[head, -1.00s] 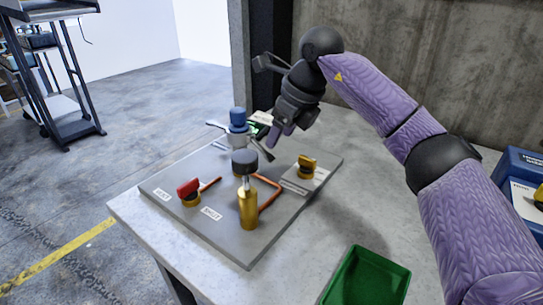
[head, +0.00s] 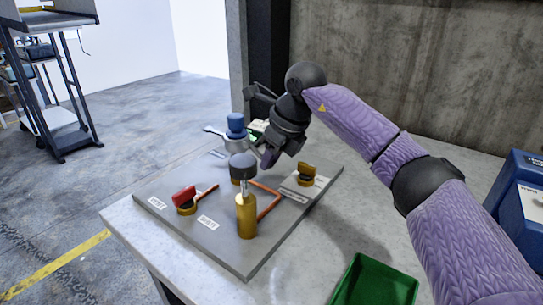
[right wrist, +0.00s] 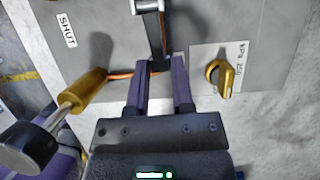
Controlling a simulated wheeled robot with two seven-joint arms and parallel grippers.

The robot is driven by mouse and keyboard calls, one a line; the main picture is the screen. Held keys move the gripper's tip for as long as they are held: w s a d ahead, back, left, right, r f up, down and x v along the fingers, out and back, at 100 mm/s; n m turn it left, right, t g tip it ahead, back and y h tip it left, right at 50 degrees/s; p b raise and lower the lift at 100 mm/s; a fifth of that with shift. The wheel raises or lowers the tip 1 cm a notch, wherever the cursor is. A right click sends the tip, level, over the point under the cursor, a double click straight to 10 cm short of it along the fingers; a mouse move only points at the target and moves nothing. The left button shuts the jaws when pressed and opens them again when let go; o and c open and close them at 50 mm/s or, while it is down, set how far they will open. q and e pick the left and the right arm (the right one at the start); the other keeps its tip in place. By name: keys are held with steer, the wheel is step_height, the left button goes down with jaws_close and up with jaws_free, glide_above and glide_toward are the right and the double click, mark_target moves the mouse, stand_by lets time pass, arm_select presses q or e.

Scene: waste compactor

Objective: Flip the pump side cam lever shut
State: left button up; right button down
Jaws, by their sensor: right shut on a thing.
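A cam coupling with a blue cap (head: 236,122) stands at the back of the grey panel (head: 190,225). One silver lever (head: 213,131) sticks out to its left. The cam lever on its right is mostly hidden in the head view by my right gripper (head: 268,158). In the right wrist view this lever (right wrist: 155,35) runs down from the coupling at the top edge, and its dark end lies between the two purple fingers of my right gripper (right wrist: 159,72). The right gripper is shut on that lever end. My left gripper is not in view.
A brass post with a black knob (head: 246,213), a red-handled valve (head: 185,198) and a yellow knob (head: 306,174) stand on the panel. A green tray (head: 375,283) lies at the front right and a blue box (head: 525,200) at the right edge.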

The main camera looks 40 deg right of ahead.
mark_target(272, 166)
steer(key=shift+f, duration=0.2)
steer(key=shift+f+t+b, duration=0.35)
steer(key=shift+t+b, duration=0.25)
steer(key=shift+b, duration=0.15)
steer(key=f+t+b, duration=0.1)
steer(key=b, duration=0.1)
steer(key=f+t+y+b, duration=0.1)
steer(key=t+b, duration=0.1)
steer(key=shift+w+a+y+b, duration=0.15)
steer(key=shift+w+y+b, duration=0.15)
steer(key=shift+w, duration=0.1)
steer(key=shift+w+f+t+y+b, duration=0.1)
steer(key=shift+w+t+y+b, duration=0.15)
steer(key=shift+t+b, duration=0.75)
steer(key=shift+a+b, duration=0.1)
steer(key=shift+b, duration=0.35)
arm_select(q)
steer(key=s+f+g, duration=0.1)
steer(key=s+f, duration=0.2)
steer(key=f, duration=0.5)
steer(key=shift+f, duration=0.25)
arm_select(e)
steer(key=shift+t, duration=0.3)
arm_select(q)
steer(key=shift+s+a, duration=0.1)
arm_select(e)
steer(key=shift+r, duration=0.2)
